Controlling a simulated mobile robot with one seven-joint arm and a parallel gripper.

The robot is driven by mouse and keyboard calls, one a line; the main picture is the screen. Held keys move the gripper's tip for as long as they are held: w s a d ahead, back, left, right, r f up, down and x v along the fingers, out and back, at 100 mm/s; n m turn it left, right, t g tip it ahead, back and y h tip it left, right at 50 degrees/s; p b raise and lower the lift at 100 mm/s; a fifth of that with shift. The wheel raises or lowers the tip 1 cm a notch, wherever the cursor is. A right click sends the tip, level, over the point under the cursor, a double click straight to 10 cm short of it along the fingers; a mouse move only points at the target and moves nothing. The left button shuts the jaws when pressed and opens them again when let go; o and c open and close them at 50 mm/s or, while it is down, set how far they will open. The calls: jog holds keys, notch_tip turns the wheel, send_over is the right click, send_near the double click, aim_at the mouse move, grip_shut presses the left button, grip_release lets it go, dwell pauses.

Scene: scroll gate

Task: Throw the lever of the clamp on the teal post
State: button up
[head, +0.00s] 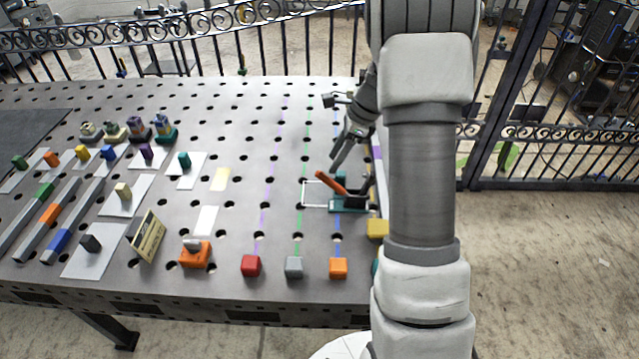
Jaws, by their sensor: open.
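The clamp stands near the table's right side in the head view. It has a teal base (348,206), a dark body and an orange-red lever (331,182) that slants up to the left. A teal upright part shows just behind the lever; I cannot tell its full shape. My gripper (338,162) is open and empty, just above and behind the lever, pointing down at it. I cannot tell whether a finger touches the lever. My arm hides what lies to the right of the clamp.
A white outlined rectangle (314,194) lies left of the clamp. Red (251,266), grey (294,267) and orange (338,267) blocks line the front edge. A yellow block (377,228) sits right of the clamp. A metal fence (200,45) runs behind the perforated table (240,110).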

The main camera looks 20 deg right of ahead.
aim_at(322, 180)
jog(key=x, duration=1)
jog(key=shift+f, duration=0.1)
grip_shut()
dwell(1.1)
